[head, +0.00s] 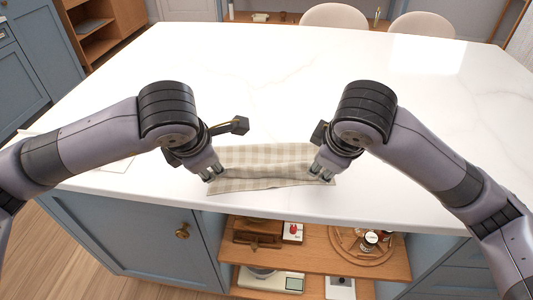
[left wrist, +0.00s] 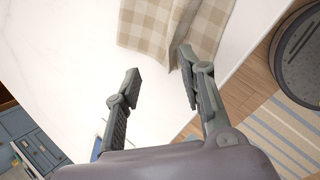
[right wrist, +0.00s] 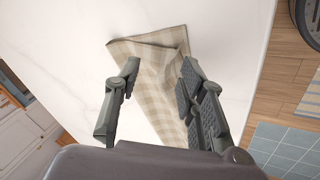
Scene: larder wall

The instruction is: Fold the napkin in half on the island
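The napkin (head: 268,157) is beige checked cloth lying near the front edge of the white island (head: 250,80). A rumpled crease runs across it from left to right, and its layers look uneven. My left gripper (head: 212,174) is at its left end; in the left wrist view its fingers (left wrist: 160,68) are apart, with one fingertip at the cloth's (left wrist: 170,28) corner. My right gripper (head: 321,174) is at the right end; in the right wrist view its fingers (right wrist: 160,68) are apart, with cloth (right wrist: 155,85) between and below them. I cannot tell whether either touches it.
The island top behind the napkin is clear. A thin pale sheet (head: 118,165) lies at the left, partly behind my left arm. Below the front edge is an open wooden shelf (head: 315,260) with several items. Two pale chairs (head: 335,15) stand at the far side.

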